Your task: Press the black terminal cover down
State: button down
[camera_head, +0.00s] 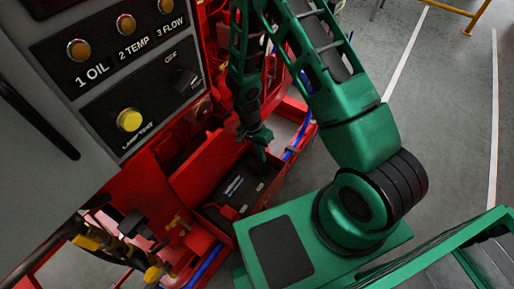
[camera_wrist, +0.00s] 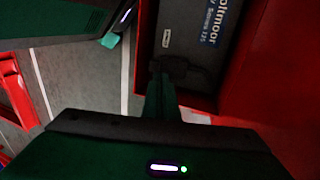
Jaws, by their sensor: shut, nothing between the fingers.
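A dark battery (camera_head: 238,190) sits in a red tray on the pumpset. It also shows in the wrist view (camera_wrist: 183,42), with a blue label on its top. The black terminal cover (camera_wrist: 172,68) is on the battery's near edge in the wrist view, with a dark cable beside it. My gripper (camera_head: 262,150) is over the battery's far end in the head view, fingers pointing down. In the wrist view my shut, empty fingers (camera_wrist: 160,90) reach to the cover's edge; I cannot tell whether they touch. The cover is hard to make out in the head view.
Red tray walls (camera_wrist: 235,70) rise close around the battery. A grey control panel (camera_head: 120,75) with indicator lamps and a yellow button stands at left. Brass fittings and hoses (camera_head: 150,255) lie at lower left. Open floor (camera_head: 440,110) is at right.

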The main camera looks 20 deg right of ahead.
aim_at(270, 171)
jog(key=shift+x, duration=2.5)
jog(key=shift+f, duration=0.1)
jog(key=shift+s+f, duration=0.1)
jog(key=shift+s, duration=0.1)
jog(key=shift+s+d+f, duration=0.6)
jog(key=shift+s, duration=0.15)
jog(key=shift+d, duration=0.45)
jog(key=shift+w+a, duration=0.1)
jog(key=shift+a, duration=0.1)
jog(key=shift+w+a+r, duration=0.4)
jog(key=shift+w+a, duration=0.1)
notch_tip(270, 171, up, 14)
